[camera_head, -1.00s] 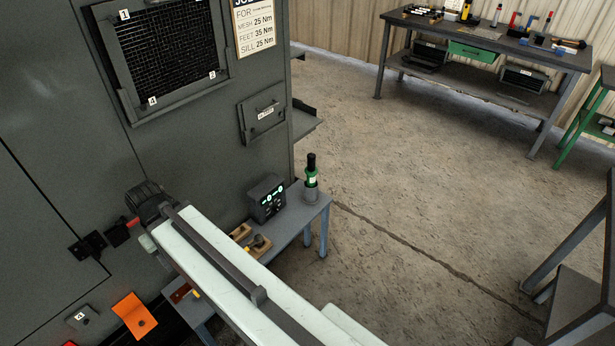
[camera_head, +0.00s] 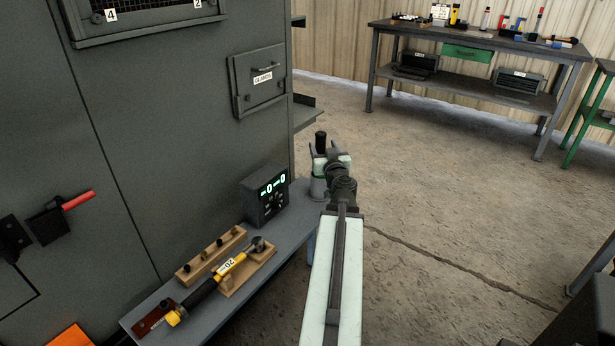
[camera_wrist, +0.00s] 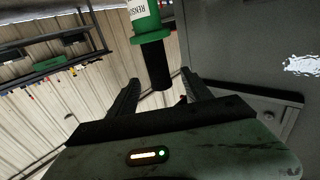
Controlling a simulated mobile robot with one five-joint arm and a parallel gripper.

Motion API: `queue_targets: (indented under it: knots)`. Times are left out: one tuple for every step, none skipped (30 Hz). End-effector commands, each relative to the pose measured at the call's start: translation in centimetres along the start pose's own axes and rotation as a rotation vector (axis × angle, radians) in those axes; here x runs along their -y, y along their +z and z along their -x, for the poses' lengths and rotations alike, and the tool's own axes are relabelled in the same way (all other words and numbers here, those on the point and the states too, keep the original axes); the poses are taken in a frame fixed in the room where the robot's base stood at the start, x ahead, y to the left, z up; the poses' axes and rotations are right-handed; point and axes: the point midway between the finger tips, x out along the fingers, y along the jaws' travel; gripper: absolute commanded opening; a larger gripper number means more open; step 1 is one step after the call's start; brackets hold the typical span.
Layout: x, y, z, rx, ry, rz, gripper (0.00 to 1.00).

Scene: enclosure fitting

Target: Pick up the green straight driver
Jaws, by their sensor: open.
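The green straight driver stands upright at the far end of the narrow grey bench. In the head view only its black top (camera_head: 321,140) and a bit of green show; my arm hides most of it. In the wrist view the driver (camera_wrist: 147,27) shows its green body, a white label and the black end, which lies between the two fingers. My gripper (camera_head: 331,150) is at the driver, its fingers (camera_wrist: 160,90) open to either side and apart from the black end.
On the narrow bench (camera_head: 222,310) stand a dark box with a lit display (camera_head: 265,197), wooden blocks (camera_head: 210,256) and a yellow-and-black tool (camera_head: 215,285). The grey cabinet wall (camera_head: 150,130) rises close on the left. Open floor lies to the right; a workbench (camera_head: 480,50) stands far back.

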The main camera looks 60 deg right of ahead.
Motion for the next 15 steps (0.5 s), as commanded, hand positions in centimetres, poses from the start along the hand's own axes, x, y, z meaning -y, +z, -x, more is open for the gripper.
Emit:
queue_targets:
  knots:
    - [-0.6,0.2,0.1,-0.001,0.01,-0.001,0.58]
    - [-0.8,0.2,0.2,-0.002,0.014,-0.001,0.58]
    - [-1.0,0.2,0.2,-0.002,0.017,-0.002,0.58]
    - [-1.0,0.2,0.2,-0.003,0.017,-0.002,0.58]
    - [-1.1,0.1,0.2,-0.003,0.018,-0.002,0.58]
    - [-1.0,0.1,0.2,-0.003,0.017,-0.002,0.58]
    - [-1.0,0.1,0.1,-0.003,0.017,-0.002,0.58]
    - [-1.0,0.1,-0.1,-0.003,0.016,-0.002,0.58]
    - [-0.9,0.1,-0.6,-0.003,0.015,-0.003,0.58]
    - [-0.9,0.1,-1.0,-0.003,0.014,-0.003,0.58]
    - [-0.9,0.1,-1.4,-0.003,0.013,-0.003,0.58]
    - [-0.9,0.1,-2.0,-0.002,0.013,-0.003,0.58]
    - [-0.9,0.2,-2.4,-0.002,0.013,-0.003,0.58]
    - [-0.8,0.2,-2.6,-0.002,0.013,-0.003,0.58]
    - [-0.8,0.2,-2.6,-0.002,0.013,-0.003,0.58]
